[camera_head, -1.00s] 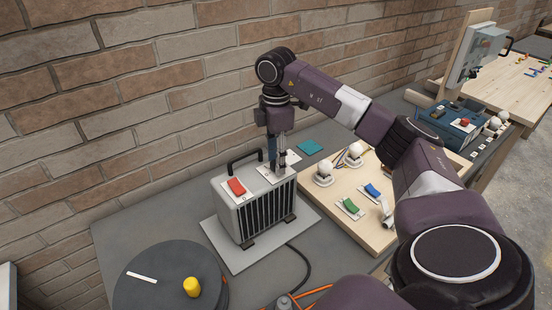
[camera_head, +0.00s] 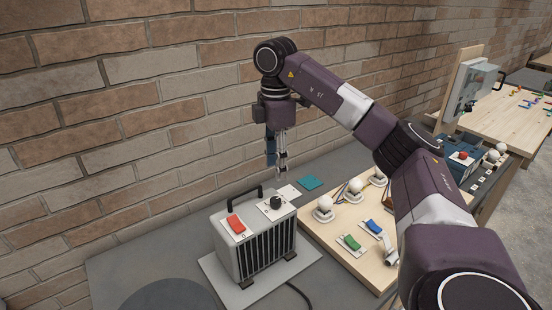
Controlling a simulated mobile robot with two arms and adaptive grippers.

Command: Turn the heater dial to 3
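The heater (camera_head: 243,240) is a grey box with a black front grille and a black top handle, standing on a light plate. Its black dial (camera_head: 276,203) sits on a white label on top at the right; the marks are too small to read. A red switch (camera_head: 236,224) is on top at the left. My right gripper (camera_head: 277,174) points down above and slightly behind the dial, apart from it. It holds nothing that I can see; its finger gap is too small to judge. My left gripper is out of view.
A wooden board with white bulbs (camera_head: 323,203), a green switch (camera_head: 351,243) and a blue switch (camera_head: 373,226) stands right of the heater. A teal square (camera_head: 311,183) lies behind it. A brick wall (camera_head: 120,120) closes the back. A dark round disc (camera_head: 165,297) is at front left.

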